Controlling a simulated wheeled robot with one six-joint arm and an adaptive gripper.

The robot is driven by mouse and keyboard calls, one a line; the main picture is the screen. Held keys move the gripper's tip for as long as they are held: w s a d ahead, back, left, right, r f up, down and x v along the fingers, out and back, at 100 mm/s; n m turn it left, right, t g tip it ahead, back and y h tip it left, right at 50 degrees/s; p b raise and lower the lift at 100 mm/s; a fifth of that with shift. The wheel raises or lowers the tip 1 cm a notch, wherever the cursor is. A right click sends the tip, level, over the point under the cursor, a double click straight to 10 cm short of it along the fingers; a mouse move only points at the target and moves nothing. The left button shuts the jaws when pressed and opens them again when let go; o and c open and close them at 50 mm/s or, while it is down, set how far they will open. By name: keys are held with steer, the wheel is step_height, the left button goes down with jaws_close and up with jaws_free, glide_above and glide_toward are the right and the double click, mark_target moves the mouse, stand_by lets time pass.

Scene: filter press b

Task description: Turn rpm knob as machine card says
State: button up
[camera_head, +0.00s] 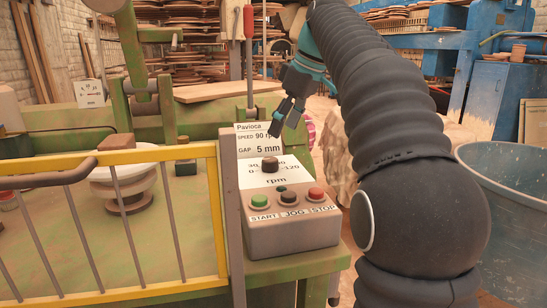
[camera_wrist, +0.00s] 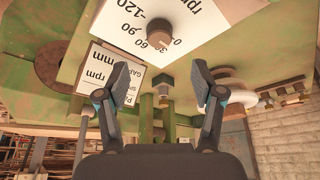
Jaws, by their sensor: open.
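The rpm knob (camera_head: 270,165) is a dark round knob on the white dial of the grey control box. In the wrist view the knob (camera_wrist: 160,38) looks brown, with dial numbers from 0 to 120 around it; I cannot tell its setting surely. The machine card (camera_head: 260,139) stands behind the box and reads Paviosa, speed 90 rpm, gap 5 mm. The card also shows upside down in the wrist view (camera_wrist: 104,78). My gripper (camera_head: 284,118) is open and empty, above and behind the knob, apart from it. Its spread fingers show in the wrist view (camera_wrist: 161,82).
Green START (camera_head: 259,201), dark JOG (camera_head: 288,197) and red STOP (camera_head: 316,193) buttons sit on the box front. A yellow guard rail (camera_head: 216,215) stands at left. A blue-grey tub (camera_head: 510,165) is at right. A red-handled lever (camera_head: 248,22) rises behind the card.

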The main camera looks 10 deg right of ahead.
mark_target(271, 159)
steer(key=x, duration=0.9)
steer(key=shift+f, duration=0.2)
steer(key=c, duration=1.1)
